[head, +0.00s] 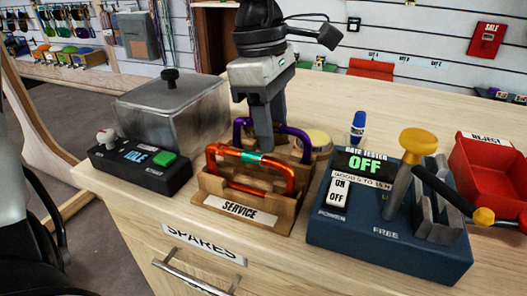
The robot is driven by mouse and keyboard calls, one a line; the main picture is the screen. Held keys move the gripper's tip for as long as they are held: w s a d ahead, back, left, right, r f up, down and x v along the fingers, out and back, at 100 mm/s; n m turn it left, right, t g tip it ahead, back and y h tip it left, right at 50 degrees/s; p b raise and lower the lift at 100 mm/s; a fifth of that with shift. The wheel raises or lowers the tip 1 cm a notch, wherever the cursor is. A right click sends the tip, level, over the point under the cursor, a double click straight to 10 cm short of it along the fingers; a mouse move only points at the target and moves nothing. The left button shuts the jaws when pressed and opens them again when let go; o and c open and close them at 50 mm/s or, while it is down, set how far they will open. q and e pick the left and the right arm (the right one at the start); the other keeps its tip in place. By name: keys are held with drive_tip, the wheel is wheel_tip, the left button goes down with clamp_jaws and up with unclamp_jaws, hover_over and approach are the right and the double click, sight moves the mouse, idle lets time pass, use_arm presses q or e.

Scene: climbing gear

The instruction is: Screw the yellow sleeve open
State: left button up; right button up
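A wooden rack labelled SERVICE (235,208) stands on the bench. An orange carabiner (222,181) with a teal sleeve (251,157) stands upright in its front slot. A purple carabiner (296,134) stands behind it. No yellow sleeve can be made out; the middle of the purple carabiner is hidden by my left gripper (264,140). The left gripper points down over the rack at the purple carabiner, behind the orange one. Its fingers overlap in this view, so their gap and any grip are hidden. My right gripper cannot be seen.
A blue gate tester (390,248) reading OFF, with a yellow-knobbed lever (418,141), stands to the right. A red REJECT bin (485,165) is beyond it. A yellow-topped round item (318,138) and blue bottle (358,124) stand behind. A clear-covered box (185,110) is left.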

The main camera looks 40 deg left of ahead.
use_arm(q)
drive_tip(key=shift+f, duration=0.5)
drive_tip(key=shift+w+a+r, duration=0.1)
drive_tip(key=shift+w+a, duration=0.05)
drive_tip(key=shift+w, duration=0.6)
drive_tip(key=shift+r, duration=0.15)
drive_tip(key=shift+r+p, duration=1.2)
drive_tip(key=shift+r, duration=0.1)
drive_tip(key=shift+s, duration=0.1)
drive_tip(key=shift+s+f, duration=0.1)
drive_tip(key=shift+s, duration=0.05)
drive_tip(key=shift+s+b, duration=0.35)
drive_tip(key=shift+s, duration=0.15)
